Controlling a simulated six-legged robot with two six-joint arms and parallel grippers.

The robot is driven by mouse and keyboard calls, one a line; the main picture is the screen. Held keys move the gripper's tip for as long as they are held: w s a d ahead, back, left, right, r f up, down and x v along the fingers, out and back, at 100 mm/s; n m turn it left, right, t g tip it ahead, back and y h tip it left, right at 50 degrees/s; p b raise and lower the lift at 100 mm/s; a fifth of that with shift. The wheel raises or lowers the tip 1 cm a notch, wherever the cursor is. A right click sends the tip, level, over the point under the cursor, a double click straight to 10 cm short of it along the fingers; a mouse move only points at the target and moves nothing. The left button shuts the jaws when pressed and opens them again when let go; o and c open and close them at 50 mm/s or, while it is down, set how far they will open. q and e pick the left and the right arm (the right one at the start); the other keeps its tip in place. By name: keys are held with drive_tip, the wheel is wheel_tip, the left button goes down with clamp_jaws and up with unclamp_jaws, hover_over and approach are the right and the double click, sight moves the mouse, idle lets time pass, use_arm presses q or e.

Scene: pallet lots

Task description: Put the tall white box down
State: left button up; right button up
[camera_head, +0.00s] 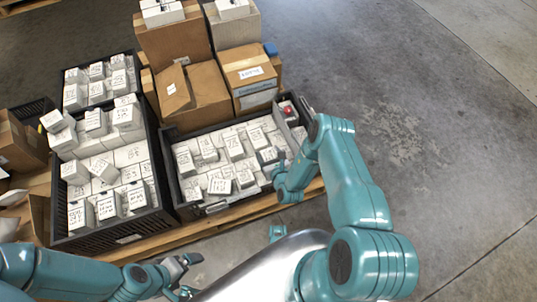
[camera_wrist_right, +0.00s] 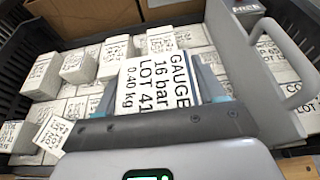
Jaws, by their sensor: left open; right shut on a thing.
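The tall white box in my right gripper (camera_head: 271,169) is mostly hidden in the head view, where a small part (camera_head: 266,155) shows by the fingers. In the right wrist view the white box (camera_wrist_right: 160,88) shows a face printed "GAUGE 16 bar LOT 41", with the jaws (camera_wrist_right: 158,100) on both sides of it. It is over or among other white boxes in the right black crate (camera_head: 214,208); I cannot tell whether it touches them. My left gripper (camera_head: 182,270) is open and empty at the bottom, in front of the pallet.
A grey piece with a handle (camera_wrist_right: 290,70) stands right of the held box in the wrist view. Left of the crate stand more black crates (camera_head: 120,238) full of white boxes. Cardboard boxes (camera_head: 205,90) are stacked behind. Grey floor at the right is clear.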

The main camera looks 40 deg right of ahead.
drive_tip(key=w+d+r+n+y+p, duration=0.1)
drive_tip(key=w+r+p, duration=0.35)
drive_tip(key=r, duration=1.05)
drive_tip(key=w+d+r+n+y+p, duration=0.1)
drive_tip(key=r+y+p, duration=0.1)
drive_tip(key=r+p, duration=0.95)
drive_tip(key=w+d+r+n+y+p, duration=0.1)
drive_tip(key=w+d+r+n+p, duration=0.15)
drive_tip(key=r, duration=1.55)
drive_tip(key=s+a+r+n+g+y+p, duration=0.1)
drive_tip(key=s+a+r+n+y, duration=0.1)
drive_tip(key=a+r+n+y, duration=0.25)
drive_tip(key=s+a+r+n+g+y+p, duration=0.1)
drive_tip(key=s+a+r+y+p, duration=0.15)
drive_tip(key=a+r, duration=0.4)
drive_tip(key=s+a+f+n+g+y+b, duration=0.1)
drive_tip(key=s+a+f+n+g+y, duration=0.1)
drive_tip(key=s+a, duration=0.3)
drive_tip(key=s+n+g+y, duration=0.1)
drive_tip(key=s, duration=0.3)
drive_tip(key=shift+n+g+y, duration=0.3)
drive_tip(key=shift+n+y, duration=0.1)
drive_tip(key=shift+s, duration=0.1)
